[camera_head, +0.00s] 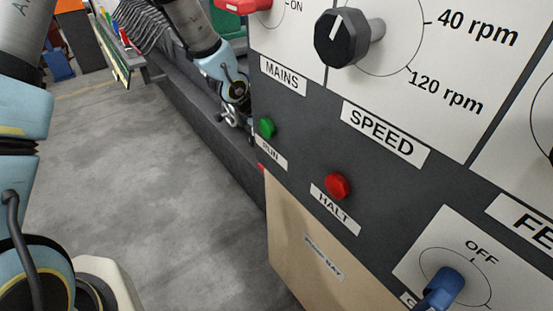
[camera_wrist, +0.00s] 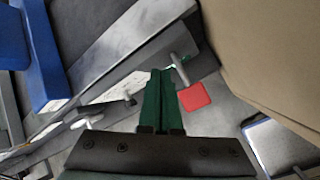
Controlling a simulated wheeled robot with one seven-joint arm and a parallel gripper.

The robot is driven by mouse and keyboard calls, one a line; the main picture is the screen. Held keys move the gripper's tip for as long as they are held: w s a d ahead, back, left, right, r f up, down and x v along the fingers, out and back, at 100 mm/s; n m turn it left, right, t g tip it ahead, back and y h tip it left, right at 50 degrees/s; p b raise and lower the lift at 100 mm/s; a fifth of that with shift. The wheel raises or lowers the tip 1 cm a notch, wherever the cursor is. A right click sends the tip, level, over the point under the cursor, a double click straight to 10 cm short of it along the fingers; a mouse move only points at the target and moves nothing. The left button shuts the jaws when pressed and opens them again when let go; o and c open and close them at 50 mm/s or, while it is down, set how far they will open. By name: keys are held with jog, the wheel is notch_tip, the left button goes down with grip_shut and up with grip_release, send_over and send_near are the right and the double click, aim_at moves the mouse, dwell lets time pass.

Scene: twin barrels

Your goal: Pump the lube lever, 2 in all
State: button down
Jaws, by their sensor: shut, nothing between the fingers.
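A grey rod (camera_wrist: 179,68) ends in a red block (camera_wrist: 196,97) in the wrist view; it looks like the lube lever, though no label for it is readable. My gripper (camera_wrist: 161,72) has its green fingers together, with nothing between them. In the picture its tips are just left of the rod and red block; I cannot tell whether they touch. In the head view my arm reaches down past the panel's left edge, and the fingertips are hidden there. A small red bit (camera_head: 261,167) shows at that edge, perhaps the same red block.
The control panel fills the right of the head view, with a SPEED knob (camera_head: 341,38), green RUN button (camera_head: 267,127), red HALT button (camera_head: 338,186) and blue switch (camera_head: 442,287). A tan panel (camera_head: 300,245) is below. Grey floor (camera_head: 150,190) at the left is open.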

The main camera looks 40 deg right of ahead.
dwell(0.3)
jog(key=f+b, duration=0.4)
jog(key=b, duration=0.1)
jog(key=a+f+b, duration=0.1)
jog(key=f+b, duration=0.1)
jog(key=f, duration=0.1)
jog(key=shift+b, duration=0.4)
jog(key=shift+a+f+b, duration=0.15)
jog(key=shift+f+b, duration=0.3)
jog(key=shift+f, duration=0.45)
dwell(1.0)
jog(key=shift+f, duration=0.4)
jog(key=shift+a+f+b, duration=0.2)
jog(key=shift+f+b, duration=0.3)
jog(key=shift+f, duration=0.25)
jog(key=shift+a+f+b, duration=0.15)
jog(key=shift+f+b, duration=0.3)
jog(key=shift+f, duration=0.3)
dwell(1.7)
jog(key=shift+r, duration=0.1)
jog(key=shift+d+r+p, duration=0.15)
jog(key=shift+r+p, duration=0.8)
jog(key=shift+p, duration=0.1)
jog(key=shift+d+r+p, duration=0.15)
jog(key=shift+r+p, duration=0.75)
jog(key=shift+p, duration=0.1)
